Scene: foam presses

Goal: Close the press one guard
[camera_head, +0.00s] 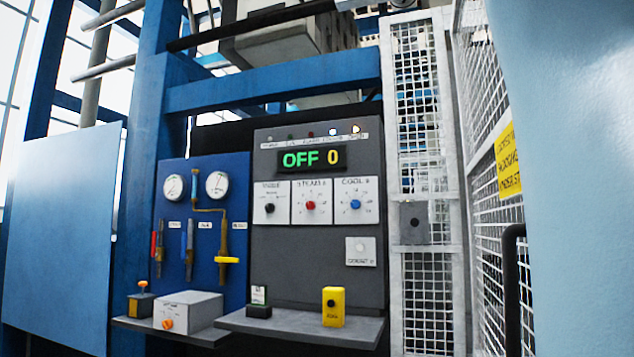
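A white mesh panel (482,175) stands at the right, seen at a steep angle. It carries a yellow sign (508,160) with dark lettering. A black bar handle (511,290) shows in front of it. A narrower white mesh panel (425,290) with a grey latch-like box (414,223) stands beside the control panel. I cannot tell which mesh part is the press one guard, nor whether it is open or shut. Neither of my grippers is in view.
A grey control panel (290,235) has a display (311,159) reading OFF 0. A blue gauge panel (205,225) is left of it. Shelves below hold a yellow box (333,307) and a grey box (188,310). A smooth pale blue surface (575,180) fills the right edge.

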